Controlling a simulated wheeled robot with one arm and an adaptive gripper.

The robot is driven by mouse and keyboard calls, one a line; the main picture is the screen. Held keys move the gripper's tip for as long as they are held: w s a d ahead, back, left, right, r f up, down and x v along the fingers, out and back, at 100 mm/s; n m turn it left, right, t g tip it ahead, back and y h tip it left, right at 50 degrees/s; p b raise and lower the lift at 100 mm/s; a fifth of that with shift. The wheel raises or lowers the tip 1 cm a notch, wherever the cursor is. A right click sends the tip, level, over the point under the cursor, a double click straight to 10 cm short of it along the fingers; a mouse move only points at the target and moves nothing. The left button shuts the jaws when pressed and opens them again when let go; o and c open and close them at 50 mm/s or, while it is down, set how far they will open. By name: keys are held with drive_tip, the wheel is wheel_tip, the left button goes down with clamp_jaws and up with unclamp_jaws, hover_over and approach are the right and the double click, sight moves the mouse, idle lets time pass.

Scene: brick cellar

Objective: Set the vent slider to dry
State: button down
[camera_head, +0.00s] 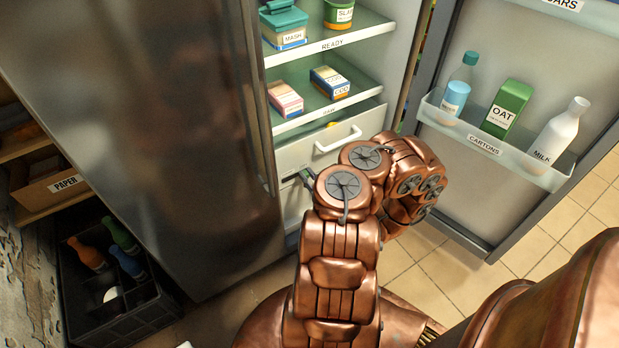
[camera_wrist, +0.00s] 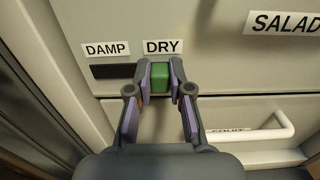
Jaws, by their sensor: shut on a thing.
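The green vent slider knob (camera_wrist: 160,79) shows in the wrist view right below the DRY label (camera_wrist: 163,47). The dark slot (camera_wrist: 112,71) lies bare to its left, below the DAMP label (camera_wrist: 106,50). My gripper (camera_wrist: 160,80) is shut on the green knob, one finger on each side of it. The slot's right part is hidden behind my fingers. In the head view my arm covers most of the drawer fronts, and my gripper is mostly hidden at the left of the wrist.
The fridge door (camera_head: 440,180) stands open at the right with several containers in its rack. A drawer handle (camera_head: 338,139) sticks out above my wrist; another handle (camera_wrist: 250,132) is just right of my fingers. A black crate (camera_head: 115,310) with bottles stands at lower left.

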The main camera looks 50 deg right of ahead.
drive_tip(key=shift+s+d+f, duration=0.1)
drive_tip(key=shift+s+f, duration=0.1)
drive_tip(key=shift+f, duration=0.2)
drive_tip(key=c, duration=1.4)
unclamp_jaws()
drive_tip(key=o, duration=0.4)
drive_tip(key=shift+r, duration=0.1)
drive_tip(key=shift+c, duration=0.2)
drive_tip(key=v, duration=1.2)
drive_tip(key=shift+w, duration=0.1)
